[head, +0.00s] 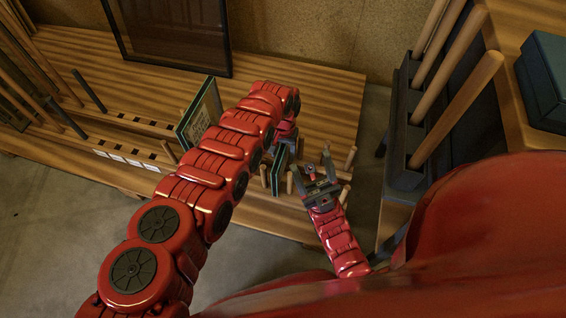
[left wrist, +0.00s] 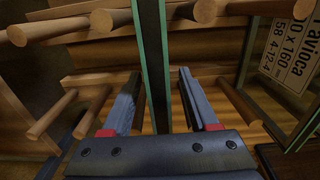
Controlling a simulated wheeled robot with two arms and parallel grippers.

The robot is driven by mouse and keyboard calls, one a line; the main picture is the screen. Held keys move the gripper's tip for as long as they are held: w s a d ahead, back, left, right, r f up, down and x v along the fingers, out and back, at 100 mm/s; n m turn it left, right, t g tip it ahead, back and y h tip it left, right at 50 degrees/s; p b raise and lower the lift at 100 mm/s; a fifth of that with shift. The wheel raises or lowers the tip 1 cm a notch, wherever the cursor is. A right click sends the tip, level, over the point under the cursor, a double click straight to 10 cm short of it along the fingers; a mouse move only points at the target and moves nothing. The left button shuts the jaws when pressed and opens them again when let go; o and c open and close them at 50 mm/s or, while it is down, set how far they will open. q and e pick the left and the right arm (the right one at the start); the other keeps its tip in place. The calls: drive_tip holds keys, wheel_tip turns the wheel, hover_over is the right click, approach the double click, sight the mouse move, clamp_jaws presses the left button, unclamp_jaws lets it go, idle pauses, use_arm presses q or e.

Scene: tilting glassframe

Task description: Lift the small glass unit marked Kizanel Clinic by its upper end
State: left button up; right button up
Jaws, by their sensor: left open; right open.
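A small glass unit (head: 277,174) with green edges stands upright among wooden pegs on the bench; no marking on it is readable. In the left wrist view a glass unit (left wrist: 154,50) shows edge-on, running between the two fingers of my open left gripper (left wrist: 158,76), with gaps on both sides. In the head view my left arm mostly hides that gripper, just above the small unit. My right gripper (head: 312,164) is open and empty, right of the small unit, near the pegs.
A larger glass unit (head: 198,116) stands left of my left arm; a labelled pane reading "avioca" (left wrist: 291,62) shows at right in the left wrist view. Wooden pegs (head: 349,158) stand close around. A dark rack (head: 405,125) with wooden poles is at right. A dark frame (head: 168,35) leans behind.

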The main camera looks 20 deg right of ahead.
use_arm(q)
drive_tip(key=shift+r, duration=0.15)
clamp_jaws()
idle(1.3)
